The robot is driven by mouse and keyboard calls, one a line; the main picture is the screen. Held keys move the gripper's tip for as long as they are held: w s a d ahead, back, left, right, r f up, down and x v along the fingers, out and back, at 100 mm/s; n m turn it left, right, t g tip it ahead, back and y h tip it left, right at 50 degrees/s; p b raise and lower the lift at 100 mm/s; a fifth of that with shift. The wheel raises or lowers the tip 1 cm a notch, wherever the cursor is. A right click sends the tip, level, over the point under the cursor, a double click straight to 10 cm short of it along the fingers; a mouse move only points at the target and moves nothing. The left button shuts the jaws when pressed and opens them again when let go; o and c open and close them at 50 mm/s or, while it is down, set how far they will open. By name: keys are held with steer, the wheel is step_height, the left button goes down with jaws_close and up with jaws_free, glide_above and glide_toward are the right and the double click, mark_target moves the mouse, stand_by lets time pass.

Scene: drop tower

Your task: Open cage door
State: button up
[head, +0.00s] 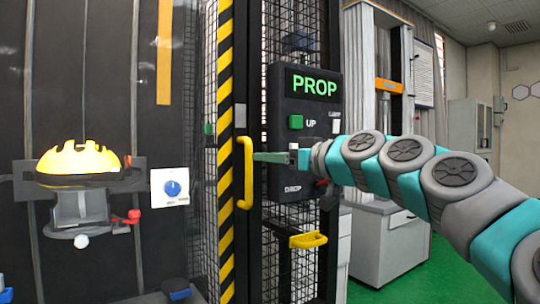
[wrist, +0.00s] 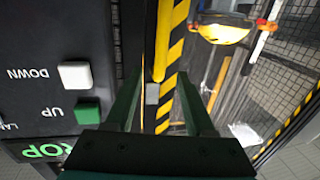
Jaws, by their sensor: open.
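The cage door (head: 213,60) is mesh with a yellow-black striped edge post (head: 225,130) and looks shut. Its yellow vertical handle (head: 245,190) sits beside the stripes. My gripper (head: 258,157) reaches in from the right in the head view, its green fingertips level with the handle's middle and close to its right side. In the wrist view my gripper (wrist: 160,78) is open, fingers apart, with the yellow handle (wrist: 162,40) showing beyond and between the tips. I cannot tell whether a finger touches the handle.
A black control panel (head: 303,150) with UP and DROP labels stands right behind my gripper. A yellow bracket (head: 308,240) juts out below it. A yellow helmet-like object (head: 78,165) is mounted inside the cage at left. Green floor (head: 390,285) is open at lower right.

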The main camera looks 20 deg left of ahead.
steer(key=shift+p+x, duration=0.7)
steer(key=shift+x, duration=3.2)
steer(key=shift+f, duration=0.1)
jaws_close()
